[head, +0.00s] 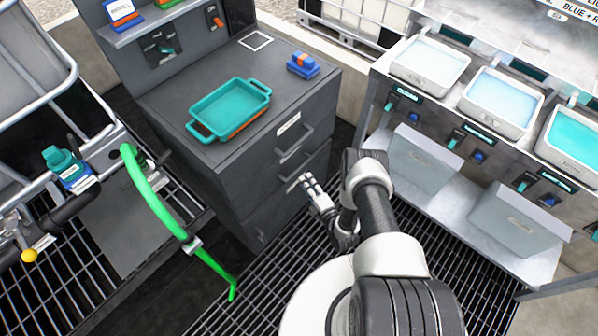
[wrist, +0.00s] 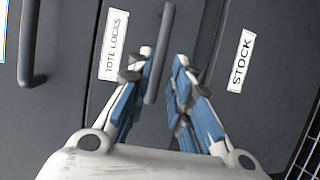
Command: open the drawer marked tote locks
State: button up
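The drawer marked tote locks (wrist: 113,90) is shut, its front flush in the dark cabinet. Its white label (wrist: 113,45) shows in the wrist view, left of its dark bar handle (wrist: 160,50). My gripper (wrist: 163,62) is open, its two fingers on either side of the handle in that view. I cannot tell whether the fingertips reach around the bar or stop short of it. In the head view, my gripper (head: 306,182) is close to the cabinet front, near the handle (head: 297,167), and nothing shows held in it.
Another drawer handle (wrist: 32,45) is at the left of the wrist view; a stock label (wrist: 241,60) is at the right. A teal tray (head: 230,105) and a blue-orange item (head: 303,65) are on the cabinet top. A bench with bins (head: 420,160) stands right. Grated floor (head: 260,285) lies in front.

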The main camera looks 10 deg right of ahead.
aim_at(299, 168)
jog(key=b+x, duration=0.2)
jog(key=x, duration=0.6)
grip_shut()
dwell(0.5)
